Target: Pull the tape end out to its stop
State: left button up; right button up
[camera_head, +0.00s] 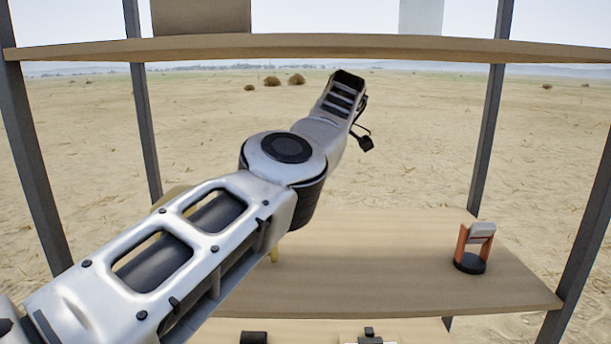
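My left arm comes in from the left and crosses the middle of the picture, with its far end raised above the shelf board. No gripper fingers can be made out at that end. My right arm and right gripper are not in view. No tape or tape end can be made out. Yellow parts of something (274,256) show behind my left arm, over the middle shelf board; most of it is hidden, and I cannot tell what it is.
A wooden shelf board (400,270) stretches across the middle, mostly bare. A stand (461,243) with orange-brown uprights, a grey block and a black round base is at its right. An upper board (430,46) and dark posts (488,115) frame the space. Partly cut-off items (254,338) show below.

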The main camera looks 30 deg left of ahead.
aim_at(274, 253)
jog(key=k, duration=1)
